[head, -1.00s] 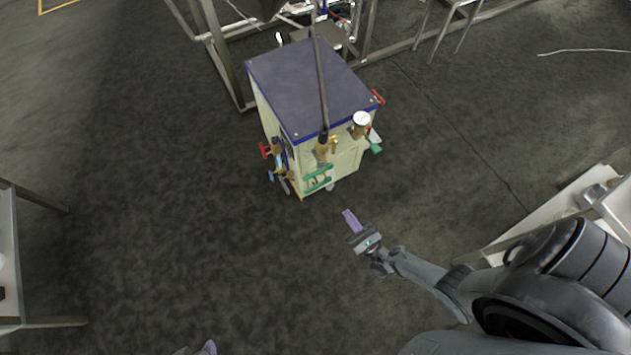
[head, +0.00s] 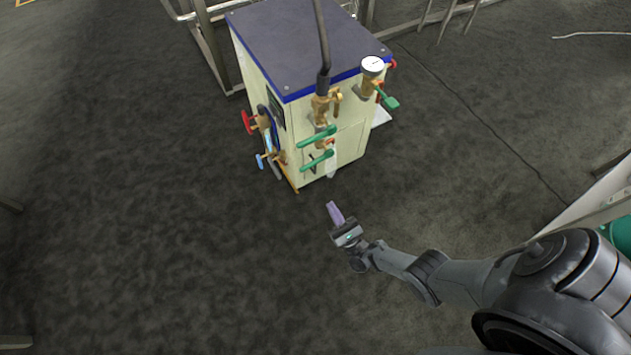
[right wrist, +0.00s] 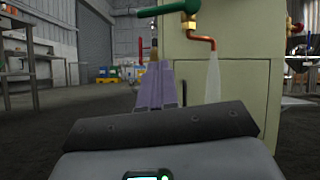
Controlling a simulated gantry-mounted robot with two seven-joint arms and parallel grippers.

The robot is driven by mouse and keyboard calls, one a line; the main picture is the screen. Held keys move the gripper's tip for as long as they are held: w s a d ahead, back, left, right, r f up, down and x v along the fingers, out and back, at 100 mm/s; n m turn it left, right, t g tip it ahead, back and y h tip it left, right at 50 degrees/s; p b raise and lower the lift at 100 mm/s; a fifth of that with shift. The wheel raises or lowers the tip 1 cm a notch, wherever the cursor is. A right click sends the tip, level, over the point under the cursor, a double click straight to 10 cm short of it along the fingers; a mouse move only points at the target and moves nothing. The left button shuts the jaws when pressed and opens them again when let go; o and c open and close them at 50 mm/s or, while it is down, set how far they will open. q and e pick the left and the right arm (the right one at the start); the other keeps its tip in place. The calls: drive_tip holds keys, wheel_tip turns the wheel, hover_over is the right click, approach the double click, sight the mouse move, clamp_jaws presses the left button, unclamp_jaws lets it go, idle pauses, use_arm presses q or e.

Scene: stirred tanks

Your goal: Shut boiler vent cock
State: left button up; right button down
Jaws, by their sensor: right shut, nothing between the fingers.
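The boiler (head: 330,143) is a cream cabinet with a blue-grey top, standing on the floor ahead. Its front carries a pressure gauge (head: 373,65), brass fittings and green lever handles (head: 317,137); another green lever (head: 391,102) is at the right. I cannot tell which of these is the vent cock. In the right wrist view, a green handle (right wrist: 168,9) sits above a copper spout (right wrist: 203,40), with a whitish stream (right wrist: 213,78) below it. My right gripper (head: 333,206) is shut and empty, in front of the boiler and apart from it. My left gripper is out of view.
A red handle (head: 247,122) and a blue handle (head: 260,160) stick out from the boiler's left side. A dark pipe (head: 322,45) rises over its top. The floor (head: 130,230) at the left is clear. A metal frame (head: 212,45) stands behind.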

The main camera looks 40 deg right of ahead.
sight(314, 163)
drive_tip(key=s+a+r+x, duration=0.1)
drive_tip(key=r+x, duration=0.1)
drive_tip(key=x, duration=1)
drive_tip(key=shift+d+r, duration=0.2)
drive_tip(key=shift+r, duration=0.15)
drive_tip(key=shift+w, duration=0.1)
